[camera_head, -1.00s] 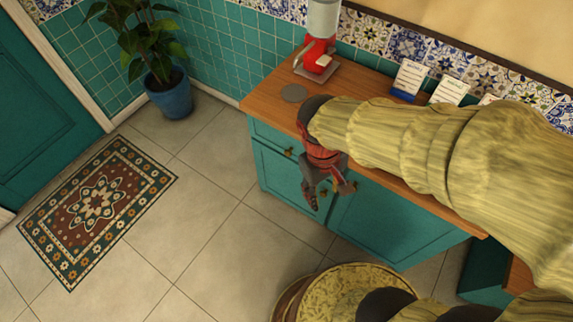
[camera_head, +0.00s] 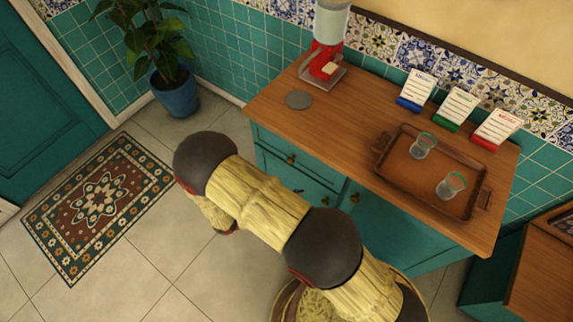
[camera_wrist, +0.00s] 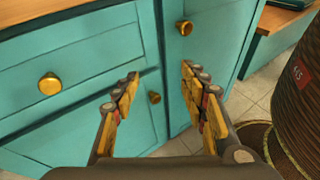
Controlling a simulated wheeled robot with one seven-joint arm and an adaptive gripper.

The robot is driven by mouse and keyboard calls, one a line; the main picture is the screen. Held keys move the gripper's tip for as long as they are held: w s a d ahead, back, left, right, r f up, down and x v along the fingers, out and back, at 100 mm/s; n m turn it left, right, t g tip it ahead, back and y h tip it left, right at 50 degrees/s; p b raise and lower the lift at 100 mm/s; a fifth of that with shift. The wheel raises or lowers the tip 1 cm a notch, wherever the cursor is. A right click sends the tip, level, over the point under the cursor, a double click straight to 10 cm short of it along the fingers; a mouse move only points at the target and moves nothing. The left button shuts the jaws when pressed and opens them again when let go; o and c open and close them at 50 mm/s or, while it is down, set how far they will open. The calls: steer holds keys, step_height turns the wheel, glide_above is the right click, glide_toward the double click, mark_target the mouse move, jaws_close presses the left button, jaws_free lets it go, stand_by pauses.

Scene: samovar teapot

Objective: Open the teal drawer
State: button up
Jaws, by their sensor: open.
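The teal drawer (camera_head: 270,143) is at the top left of the wooden-topped cabinet, its front flush with the cabinet face, with a small brass knob (camera_head: 291,159). In the wrist view the drawer front (camera_wrist: 95,60) fills the upper left, and its round brass knob (camera_wrist: 50,84) is left of my fingers. My gripper (camera_wrist: 160,88) is open and empty, its two fingers spread in front of the cabinet, to the right of the drawer knob and not touching it.
Below the drawer is a cupboard door with a knob (camera_wrist: 154,97); to the right is another door with a knob (camera_wrist: 184,27). On the counter stand a red-based dispenser (camera_head: 325,60), several menu cards and a tray (camera_head: 400,180) with two glasses.

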steer(key=w+a+f+n+t, duration=0.3)
steer(key=w+f+n+t, duration=0.1)
steer(key=w+t, duration=0.1)
steer(key=n+t+y, duration=0.2)
steer(key=n+t, duration=0.1)
steer(key=t, duration=0.1)
glide_toward(289, 162)
steer(key=b+x, duration=0.1)
steer(key=x, duration=0.6)
steer(key=shift+w+d+b, duration=0.15)
steer(key=shift+d+b, duration=0.1)
steer(key=shift+b, duration=0.1)
steer(key=shift+w+d, duration=0.2)
steer(key=shift+w, duration=0.1)
steer(key=shift+c, duration=0.2)
jaws_close()
